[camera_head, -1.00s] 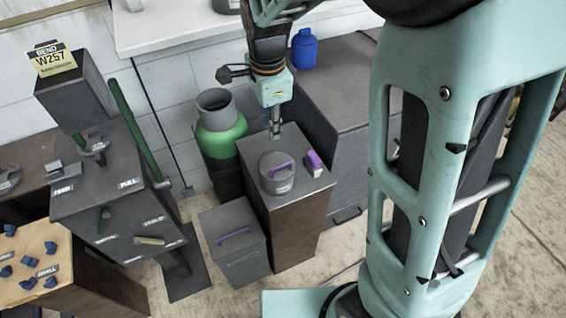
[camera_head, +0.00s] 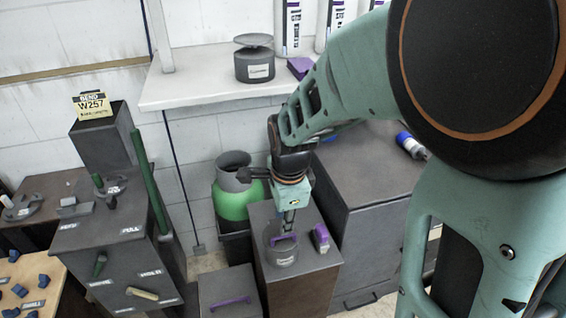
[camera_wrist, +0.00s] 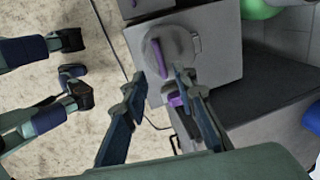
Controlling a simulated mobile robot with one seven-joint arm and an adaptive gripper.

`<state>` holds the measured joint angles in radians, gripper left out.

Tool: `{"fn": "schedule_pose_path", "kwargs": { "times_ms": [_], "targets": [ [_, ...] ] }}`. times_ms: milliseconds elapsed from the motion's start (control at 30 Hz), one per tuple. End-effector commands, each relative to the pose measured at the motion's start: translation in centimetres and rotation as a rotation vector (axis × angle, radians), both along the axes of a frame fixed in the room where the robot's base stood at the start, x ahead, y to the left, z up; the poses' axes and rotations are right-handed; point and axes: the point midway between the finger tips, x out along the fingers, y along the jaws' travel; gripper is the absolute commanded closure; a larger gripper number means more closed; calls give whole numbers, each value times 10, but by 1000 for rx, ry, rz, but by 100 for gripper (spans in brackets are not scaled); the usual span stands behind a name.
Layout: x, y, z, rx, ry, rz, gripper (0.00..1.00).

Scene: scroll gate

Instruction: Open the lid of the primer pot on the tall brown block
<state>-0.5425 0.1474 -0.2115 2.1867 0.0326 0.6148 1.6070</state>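The primer pot (camera_head: 284,257) is a round grey pot with a pale label and a purple handle (camera_head: 284,238) on its lid. It stands upright on the tall brown block (camera_head: 303,287). Its lid looks closed. My gripper (camera_head: 288,230) points down just above the handle in the head view; I cannot tell whether it touches. In the wrist view the pot (camera_wrist: 180,45) and its purple handle (camera_wrist: 159,58) lie beyond my fingertips (camera_wrist: 160,80). The fingers are spread apart with nothing between them.
A small purple-and-white item (camera_head: 320,238) stands beside the pot. A lower grey box (camera_head: 228,285) with a purple handle is at the left. A green gas bottle (camera_head: 236,200) stands behind. A grey cabinet (camera_head: 362,180) is at the right, with a blue-and-white bottle (camera_head: 410,144) on it.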

Motion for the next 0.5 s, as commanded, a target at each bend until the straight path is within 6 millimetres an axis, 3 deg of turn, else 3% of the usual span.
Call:
{"fn": "schedule_pose_path", "kwargs": {
  "times_ms": [200,500],
  "targets": [
    [7,2,-43,-2,4,-1,74],
    [14,4,-71,0,1,0,74]
  ]
}}
